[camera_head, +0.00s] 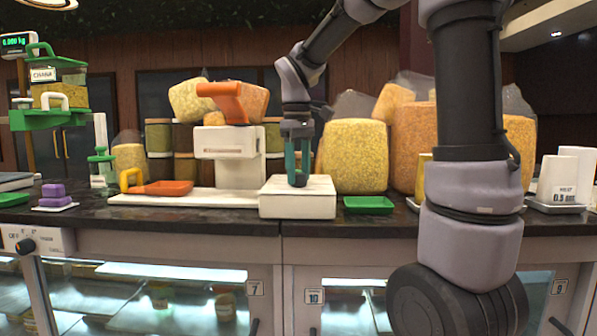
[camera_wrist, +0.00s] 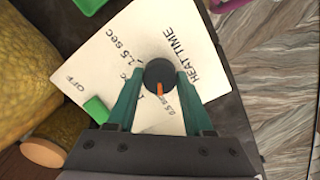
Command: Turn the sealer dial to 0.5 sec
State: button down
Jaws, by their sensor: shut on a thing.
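The white sealer (camera_head: 228,143) stands on the counter with an orange handle (camera_head: 232,103) raised. My gripper (camera_head: 297,180) points straight down onto its low white control box (camera_head: 297,205). In the wrist view my gripper (camera_wrist: 161,78) has its green fingers shut on the black dial (camera_wrist: 158,70), one on each side. The dial's orange pointer (camera_wrist: 160,90) points toward the bottom of the picture. The panel (camera_wrist: 182,35) reads "HEAT TIME", "OFF" and "1.5 sec"; a "0.5 sec" label (camera_wrist: 182,106) lies beside the right finger. Other lettering is partly hidden by the fingers.
A green tray (camera_head: 368,205) sits just right of the control box, and an orange scoop (camera_head: 163,188) lies to the left. Large bags of yellow snacks (camera_head: 355,155) stand close behind. A white block (camera_head: 562,180) marked 0.5 stands at the far right.

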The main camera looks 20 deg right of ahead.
jog(key=shift+w+r, duration=0.1)
dwell(0.3)
jog(key=shift+c, duration=1.5)
grip_release()
notch_tip(320, 180, up, 11)
jog(key=shift+s+f, duration=0.2)
jog(key=shift+s, duration=0.05)
jog(key=m+t+y, duration=0.2)
jog(key=m+t, duration=0.5)
jog(key=m, duration=0.4)
send_near(298, 174)
jog(key=s+d+f, duration=0.4)
jog(key=s, duration=0.4)
jog(key=shift+s+d+f, duration=0.2)
jog(key=shift+d+f, duration=0.05)
jog(key=shift+d, duration=0.1)
